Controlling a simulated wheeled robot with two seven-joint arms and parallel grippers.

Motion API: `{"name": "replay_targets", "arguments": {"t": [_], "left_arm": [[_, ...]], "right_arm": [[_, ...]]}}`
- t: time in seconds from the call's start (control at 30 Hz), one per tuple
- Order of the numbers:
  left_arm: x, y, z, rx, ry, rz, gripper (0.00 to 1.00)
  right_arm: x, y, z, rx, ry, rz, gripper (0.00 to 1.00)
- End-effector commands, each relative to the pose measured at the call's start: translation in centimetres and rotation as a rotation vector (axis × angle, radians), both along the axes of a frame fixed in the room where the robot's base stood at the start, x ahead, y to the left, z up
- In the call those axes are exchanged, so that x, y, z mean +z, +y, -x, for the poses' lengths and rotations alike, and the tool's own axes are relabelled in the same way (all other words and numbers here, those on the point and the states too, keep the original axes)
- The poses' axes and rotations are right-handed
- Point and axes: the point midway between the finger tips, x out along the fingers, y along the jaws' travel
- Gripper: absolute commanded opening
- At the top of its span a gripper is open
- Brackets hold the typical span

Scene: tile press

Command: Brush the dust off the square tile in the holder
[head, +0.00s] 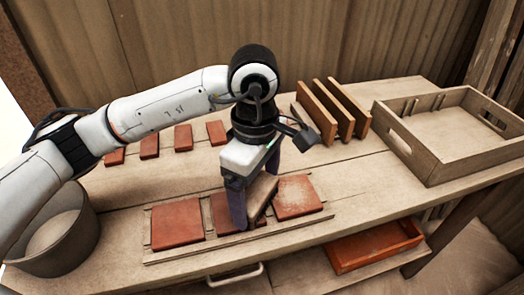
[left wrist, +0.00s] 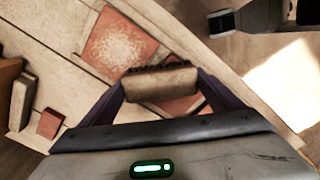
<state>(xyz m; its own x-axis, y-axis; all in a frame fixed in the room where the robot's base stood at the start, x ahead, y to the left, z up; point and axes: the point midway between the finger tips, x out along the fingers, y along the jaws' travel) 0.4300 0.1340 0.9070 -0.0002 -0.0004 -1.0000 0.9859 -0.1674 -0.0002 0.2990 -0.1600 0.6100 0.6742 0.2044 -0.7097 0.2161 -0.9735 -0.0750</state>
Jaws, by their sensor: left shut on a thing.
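The tile holder (head: 190,253) is a flat wooden rack near the table's front edge, with three reddish square tiles in a row. The right tile (head: 299,194) carries a pale dust patch, seen also in the left wrist view (left wrist: 118,42). The left tile (head: 177,222) looks clean; the middle tile (head: 223,213) is partly hidden behind my gripper. My left gripper (head: 254,205) points down over the holder, shut on a wooden brush (head: 263,192). In the left wrist view the brush (left wrist: 160,84) spans between the fingers, its dark bristles toward the dusty tile. I cannot tell whether it touches anything.
A round grey bin (head: 75,245) stands at the left. Several small red tiles (head: 150,146) lie behind the holder. Upright wooden boards (head: 333,110) stand at the back, beside a wooden tray (head: 440,165). A red-lined open box (head: 375,246) sits below the table's front edge.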

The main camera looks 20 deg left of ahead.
Motion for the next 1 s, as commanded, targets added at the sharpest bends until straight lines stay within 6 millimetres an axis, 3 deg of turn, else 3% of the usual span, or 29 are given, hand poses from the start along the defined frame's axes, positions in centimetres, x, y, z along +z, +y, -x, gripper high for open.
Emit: {"name": "replay_targets", "arguments": {"t": [0.07, 0.13, 0.7, 1.0], "left_arm": [[0.6, -0.1, 0.0, 0.001, 0.001, 0.000, 0.61], [2.4, 0.0, -0.1, 0.000, -0.005, 0.001, 0.61], [7.4, 0.3, 0.1, 0.008, -0.002, -0.001, 0.61], [8.2, 0.4, 0.2, 0.009, 0.000, 0.000, 0.61]], "right_arm": [[0.6, 0.0, -0.1, -0.002, -0.002, 0.000, 0.31], [1.1, -0.1, -0.2, -0.003, -0.006, -0.001, 0.31], [2.3, -0.7, 0.4, -0.018, 0.007, 0.000, 0.31], [2.7, -0.8, 0.2, -0.018, -0.001, 0.000, 0.31]]}}
